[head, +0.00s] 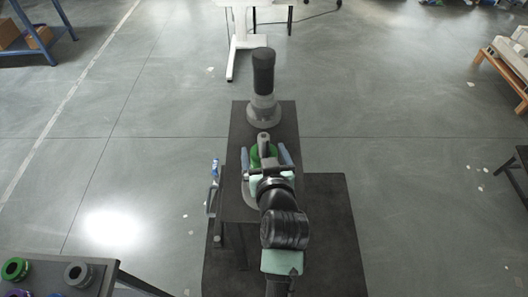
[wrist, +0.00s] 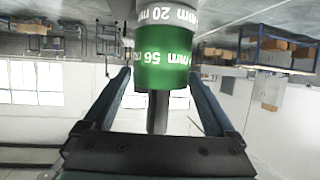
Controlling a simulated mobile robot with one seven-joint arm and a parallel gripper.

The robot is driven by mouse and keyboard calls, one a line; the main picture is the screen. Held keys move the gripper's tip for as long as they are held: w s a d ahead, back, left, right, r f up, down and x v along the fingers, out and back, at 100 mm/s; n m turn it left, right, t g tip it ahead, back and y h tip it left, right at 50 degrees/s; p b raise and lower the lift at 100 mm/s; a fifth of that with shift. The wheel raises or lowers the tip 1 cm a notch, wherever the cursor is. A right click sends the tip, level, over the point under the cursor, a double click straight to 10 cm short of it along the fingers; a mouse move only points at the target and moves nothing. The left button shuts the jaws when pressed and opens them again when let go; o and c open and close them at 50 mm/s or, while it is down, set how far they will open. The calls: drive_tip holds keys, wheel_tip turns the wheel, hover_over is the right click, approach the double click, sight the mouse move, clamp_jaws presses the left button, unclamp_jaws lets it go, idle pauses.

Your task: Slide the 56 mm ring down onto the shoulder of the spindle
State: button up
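The green ring (wrist: 163,62), marked 56 mm, is around the thin dark grey shaft of the spindle (wrist: 157,112). The wrist picture is upside down. There the ring lies right against a white band marked 20 mm (wrist: 165,16), with no clear gap. In the head view the ring (head: 257,153) shows partly, behind my wrist. My gripper (wrist: 160,71) is open, one blue finger on each side of the ring. In the head view a gap shows between the fingers and the ring. Whether the ring sits on the shoulder is hard to tell.
A grey column with a black top (head: 263,85) stands beyond the spindle on the dark narrow table (head: 284,118). A stand at lower left (head: 43,277) holds several coloured rings. A blue shelf (head: 40,40) and a wooden pallet (head: 505,70) stand far off.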

drive_tip(key=shift+o, duration=0.2)
drive_tip(key=shift+f, duration=0.1)
drive_tip(key=shift+s, duration=0.15)
drive_tip(key=shift+s, duration=0.2)
drive_tip(key=b+v, duration=0.2)
drive_tip(key=v, duration=1)
drive_tip(key=shift+d+r, duration=0.15)
drive_tip(key=shift+r, duration=0.1)
drive_tip(key=w+r+t, duration=0.3)
drive_tip(key=r, duration=0.8)
drive_tip(key=w+r+t, duration=0.2)
drive_tip(key=r+t, duration=0.1)
drive_tip(key=r, duration=0.7)
drive_tip(key=s+a+r+t+h, duration=0.1)
drive_tip(key=s+r+t, duration=0.3)
drive_tip(key=r, duration=0.9)
drive_tip(key=s+a+r+m+t, duration=0.1)
drive_tip(key=s+r+t, duration=0.3)
drive_tip(key=r, duration=0.9)
drive_tip(key=shift+m+h, duration=0.3)
drive_tip(key=shift+h, duration=0.1)
